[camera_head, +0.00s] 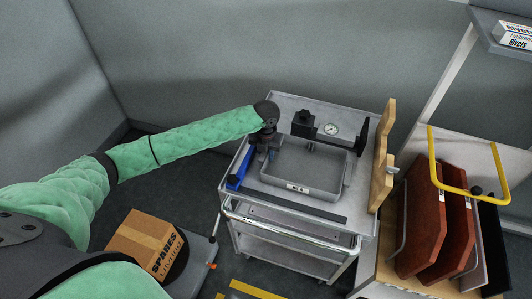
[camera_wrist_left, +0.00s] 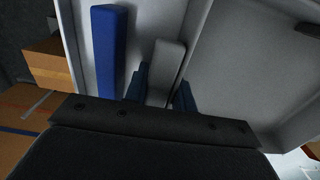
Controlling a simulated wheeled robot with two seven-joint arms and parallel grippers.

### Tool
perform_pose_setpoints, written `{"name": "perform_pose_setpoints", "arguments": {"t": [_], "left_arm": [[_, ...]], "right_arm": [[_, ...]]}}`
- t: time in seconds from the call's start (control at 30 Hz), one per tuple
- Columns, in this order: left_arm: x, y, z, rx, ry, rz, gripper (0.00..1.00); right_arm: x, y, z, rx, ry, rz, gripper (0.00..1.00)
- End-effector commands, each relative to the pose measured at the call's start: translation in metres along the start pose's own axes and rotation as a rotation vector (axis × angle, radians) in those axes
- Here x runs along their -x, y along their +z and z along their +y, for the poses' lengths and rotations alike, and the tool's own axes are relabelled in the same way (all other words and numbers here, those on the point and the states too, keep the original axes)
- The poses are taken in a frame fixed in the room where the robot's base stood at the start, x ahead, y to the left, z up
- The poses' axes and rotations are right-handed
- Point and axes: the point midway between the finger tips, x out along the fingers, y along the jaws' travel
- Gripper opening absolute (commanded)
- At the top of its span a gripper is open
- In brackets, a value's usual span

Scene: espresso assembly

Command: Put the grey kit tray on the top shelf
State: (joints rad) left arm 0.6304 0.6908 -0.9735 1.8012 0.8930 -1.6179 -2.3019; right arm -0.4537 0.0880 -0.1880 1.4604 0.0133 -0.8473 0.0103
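The grey kit tray (camera_head: 320,187) lies on the top of a grey cart, with a small white label on its front wall. My left gripper (camera_head: 267,154) is low at the tray's left side. In the left wrist view its two blue fingers (camera_wrist_left: 160,92) stand apart, one on each side of a light grey bar (camera_wrist_left: 168,62) at the tray's side. I cannot tell whether both fingers press on it. A grey shelf (camera_head: 484,22) is at the upper right and carries a box labelled Rivets. My right gripper is not in view.
A blue bar (camera_head: 238,168) lies left of the tray. A black part with a gauge (camera_head: 330,129) stands behind it, a dark strip (camera_head: 290,204) in front. A wooden board (camera_head: 382,155) stands upright at the right. A rack of red-brown panels (camera_head: 420,225) and a yellow handle (camera_head: 470,188) are farther right.

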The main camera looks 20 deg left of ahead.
Motion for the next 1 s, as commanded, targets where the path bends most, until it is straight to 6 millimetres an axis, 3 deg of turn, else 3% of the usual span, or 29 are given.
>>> {"name": "perform_pose_setpoints", "arguments": {"t": [0.03, 0.1, 0.53, 0.67, 1.0], "left_arm": [[-0.001, 0.0, 0.0, 0.0, 0.001, 0.001, 0.35], [0.0, 0.0, 0.0, 0.0, 0.001, 0.001, 0.47], [0.008, 0.0, 0.0, -0.001, 0.0, -0.001, 0.47], [0.024, 0.001, 0.0, -0.001, 0.0, -0.003, 0.47], [0.085, 0.001, 0.0, -0.001, 0.0, -0.002, 0.47]], "right_arm": [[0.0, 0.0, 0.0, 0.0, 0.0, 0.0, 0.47], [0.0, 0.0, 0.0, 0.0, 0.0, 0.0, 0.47], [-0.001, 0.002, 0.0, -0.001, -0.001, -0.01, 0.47], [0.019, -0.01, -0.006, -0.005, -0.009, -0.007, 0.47], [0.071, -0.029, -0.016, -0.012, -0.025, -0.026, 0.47]]}}
